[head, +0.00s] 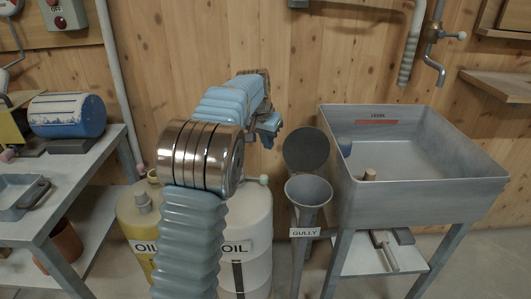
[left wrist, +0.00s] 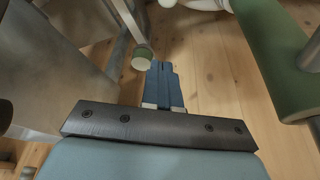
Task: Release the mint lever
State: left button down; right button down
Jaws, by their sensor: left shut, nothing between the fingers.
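My left gripper (head: 268,131) hangs in front of the wood wall, above the gully funnel. In the left wrist view its blue fingers (left wrist: 161,84) are together with nothing between them. A pale green round end (left wrist: 141,57) shows beside the fingertips there, apart from any grip; whether it touches them is unclear. In the head view a small pale mint knob (head: 264,180) shows at the top of the white oil drum. I cannot tell which is the mint lever. My right gripper is not in view.
The grey gully funnel (head: 308,190) stands between the white oil drum (head: 245,222) and the grey basin (head: 425,190). A yellow oil drum (head: 134,222) is behind my left arm. A workbench (head: 83,160) with a blue drum (head: 67,113) stands at left.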

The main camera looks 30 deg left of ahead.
aim_at(256, 179)
pick_arm(q)
notch_tip(256, 179, down, 9)
jog(key=shift+s+f, duration=0.15)
jog(key=shift+s, duration=0.3)
dwell(0.3)
